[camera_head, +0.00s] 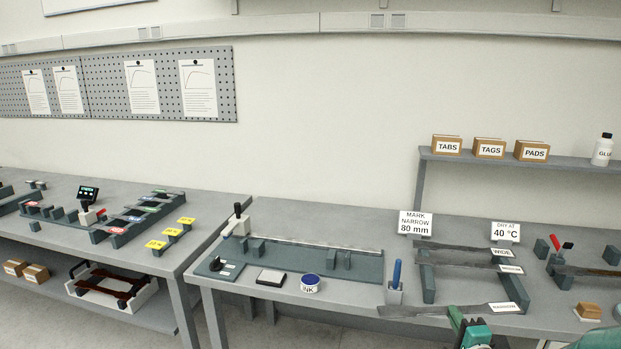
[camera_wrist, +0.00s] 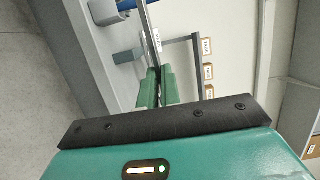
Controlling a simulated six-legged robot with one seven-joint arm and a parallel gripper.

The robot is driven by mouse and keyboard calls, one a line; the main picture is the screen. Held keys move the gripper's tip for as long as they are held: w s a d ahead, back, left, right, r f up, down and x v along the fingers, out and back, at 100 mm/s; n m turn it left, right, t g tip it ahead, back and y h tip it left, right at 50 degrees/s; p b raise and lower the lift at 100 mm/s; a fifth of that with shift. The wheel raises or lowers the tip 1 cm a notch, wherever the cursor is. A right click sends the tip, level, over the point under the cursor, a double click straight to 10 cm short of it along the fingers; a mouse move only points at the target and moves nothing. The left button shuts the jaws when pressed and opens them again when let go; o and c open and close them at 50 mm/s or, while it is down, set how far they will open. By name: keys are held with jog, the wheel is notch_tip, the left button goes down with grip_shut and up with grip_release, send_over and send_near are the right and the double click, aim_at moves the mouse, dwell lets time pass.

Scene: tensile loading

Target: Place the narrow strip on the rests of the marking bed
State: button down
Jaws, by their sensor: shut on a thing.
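The narrow strip (camera_head: 430,310) is a long dark grey bar with wider ends, at the lower right of the head view. My gripper (camera_head: 457,317) is shut on it near its middle. The strip also shows edge-on in the wrist view (camera_wrist: 151,40), running up from between my green fingers (camera_wrist: 156,90). Its right end meets a NARROW label in the head view; I cannot tell how far it is above the rack.
A rack (camera_head: 428,283) behind my gripper holds other strips, with a WIDE label. A blue-handled tool (camera_head: 396,275) stands between bed and rack. An ink pot (camera_head: 310,284) and a pad (camera_head: 271,277) sit before the bed.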

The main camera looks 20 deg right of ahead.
jog(key=w+a+f+n+y, duration=0.1)
jog(key=w+a+f, duration=0.35)
jog(key=a, duration=0.35)
jog(key=w+a+f+y, duration=0.1)
jog(key=w+a+f, duration=0.35)
jog(key=a, duration=0.35)
jog(key=w+a+f+n+y, duration=0.1)
jog(key=w+a+f, duration=0.3)
jog(key=a+f, duration=0.3)
jog(key=a+f+n+y, duration=0.1)
jog(key=a+f, duration=0.4)
jog(key=a, duration=0.7)
jog(key=shift+t+y, duration=0.3)
